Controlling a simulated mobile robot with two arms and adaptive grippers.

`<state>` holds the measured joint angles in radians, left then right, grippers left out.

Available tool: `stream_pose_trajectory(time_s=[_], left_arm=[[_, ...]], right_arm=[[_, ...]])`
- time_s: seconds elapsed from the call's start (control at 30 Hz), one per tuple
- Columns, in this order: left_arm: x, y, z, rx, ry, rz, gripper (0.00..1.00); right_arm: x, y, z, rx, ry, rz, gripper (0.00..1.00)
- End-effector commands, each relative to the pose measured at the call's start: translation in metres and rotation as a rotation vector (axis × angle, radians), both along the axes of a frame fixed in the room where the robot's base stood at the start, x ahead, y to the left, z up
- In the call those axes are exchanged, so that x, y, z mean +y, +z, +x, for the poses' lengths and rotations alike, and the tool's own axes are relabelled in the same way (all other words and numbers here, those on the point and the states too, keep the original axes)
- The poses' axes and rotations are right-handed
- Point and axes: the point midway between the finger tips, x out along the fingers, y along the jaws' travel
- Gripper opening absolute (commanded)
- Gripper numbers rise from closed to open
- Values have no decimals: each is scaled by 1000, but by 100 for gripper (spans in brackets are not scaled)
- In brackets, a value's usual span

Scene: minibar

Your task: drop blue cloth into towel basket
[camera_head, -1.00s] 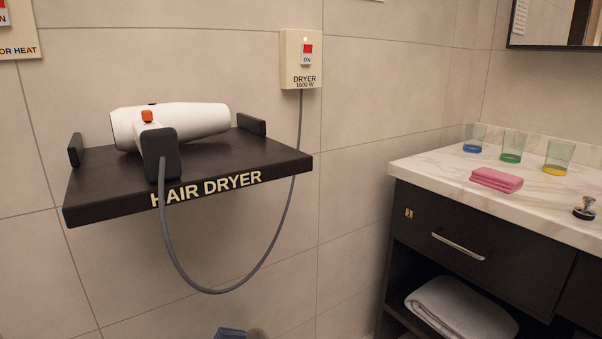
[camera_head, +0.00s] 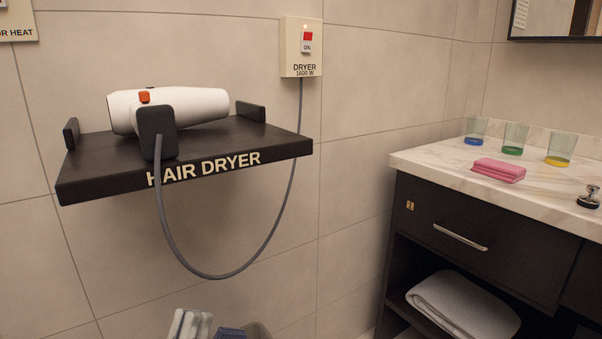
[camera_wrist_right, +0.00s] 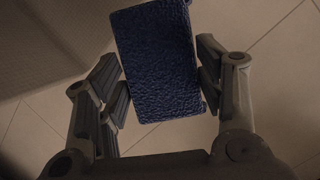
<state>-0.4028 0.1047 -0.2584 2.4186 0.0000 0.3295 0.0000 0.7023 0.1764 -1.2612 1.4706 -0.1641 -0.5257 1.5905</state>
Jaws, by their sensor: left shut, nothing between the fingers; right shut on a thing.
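The blue cloth (camera_wrist_right: 157,62) is a folded, textured, dark blue block in the right wrist view. My right gripper (camera_wrist_right: 163,85) is shut on it, with fingers along both sides. The cloth also shows at the bottom edge of the head view (camera_head: 230,333), mostly cut off. No basket can be made out for sure.
A black shelf (camera_head: 90,178) with a white hair dryer (camera_head: 195,106) juts from the wall, its grey cord (camera_head: 235,275) looping down. At right, a marble-topped counter (camera_head: 435,163) carries a pink cloth (camera_head: 498,170) and coloured glasses. A white towel (camera_head: 462,306) lies below.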

Motion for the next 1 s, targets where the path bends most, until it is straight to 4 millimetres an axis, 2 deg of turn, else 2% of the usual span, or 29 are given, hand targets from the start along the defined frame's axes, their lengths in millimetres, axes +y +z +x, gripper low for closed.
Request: stream_pose_trajectory(time_s=[0.2,0.23,0.4,0.8,1.0], left_arm=[[0,0,0,-1,0,0,0],[0,0,0,-1,0,0,0],[0,0,0,-1,0,0,0],[0,-1,0,3,-1,0,0],[0,0,0,2,-1,0,0]], right_arm=[[0,0,0,0,0,0,43],[0,0,0,0,0,0,64],[0,0,0,0,0,0,86],[-1,0,-1,0,-1,-1,87],[-12,5,-13,2,0,1,87]])
